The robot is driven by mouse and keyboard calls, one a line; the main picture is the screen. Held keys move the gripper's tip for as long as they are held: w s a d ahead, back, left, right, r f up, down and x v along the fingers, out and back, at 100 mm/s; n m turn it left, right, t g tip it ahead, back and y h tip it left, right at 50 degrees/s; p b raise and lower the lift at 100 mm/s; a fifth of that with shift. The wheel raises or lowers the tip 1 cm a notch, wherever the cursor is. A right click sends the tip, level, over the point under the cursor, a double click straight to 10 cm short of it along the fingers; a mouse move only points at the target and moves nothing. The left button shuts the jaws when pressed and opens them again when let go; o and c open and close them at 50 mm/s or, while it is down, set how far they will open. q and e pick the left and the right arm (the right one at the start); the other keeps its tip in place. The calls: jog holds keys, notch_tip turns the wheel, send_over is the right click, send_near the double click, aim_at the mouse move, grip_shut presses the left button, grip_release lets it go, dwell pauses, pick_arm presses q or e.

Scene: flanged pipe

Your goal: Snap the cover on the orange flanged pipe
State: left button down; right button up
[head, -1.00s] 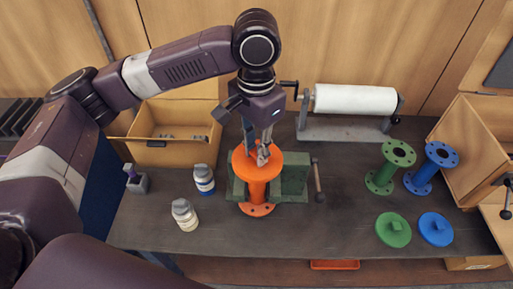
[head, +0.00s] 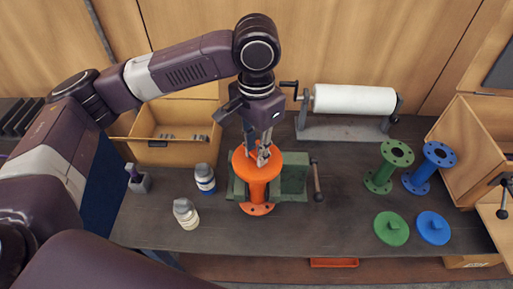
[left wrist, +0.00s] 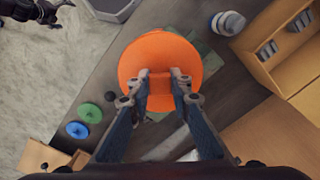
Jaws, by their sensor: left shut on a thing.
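The orange flanged pipe (head: 257,190) stands upright at the green vise (head: 293,182) on the workbench. The round orange cover (head: 242,163) is at the pipe's top end; whether it is fully seated I cannot tell. My left gripper (head: 263,158) is above it, pointing down, with its fingers shut on the cover's raised block. In the left wrist view the cover (left wrist: 158,50) fills the middle and its block sits between the fingertips (left wrist: 160,88). The cover hides most of the pipe there. My right gripper is not clearly in view.
Green (head: 385,170) and blue (head: 425,172) flanged pipes stand at the right, with a green cover (head: 391,228) and a blue cover (head: 433,228) before them. Two bottles (head: 205,178) stand left of the pipe. A cardboard box (head: 170,152) and a white roll (head: 354,99) are behind.

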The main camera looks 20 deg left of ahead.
pick_arm(q)
jog(key=shift+f, duration=0.35)
dwell(1.4)
jog(key=c, duration=1.7)
grip_release()
jog(key=shift+o, duration=0.4)
jog(key=o, duration=0.4)
jog(key=shift+o, duration=0.2)
jog(key=shift+r, duration=2.75)
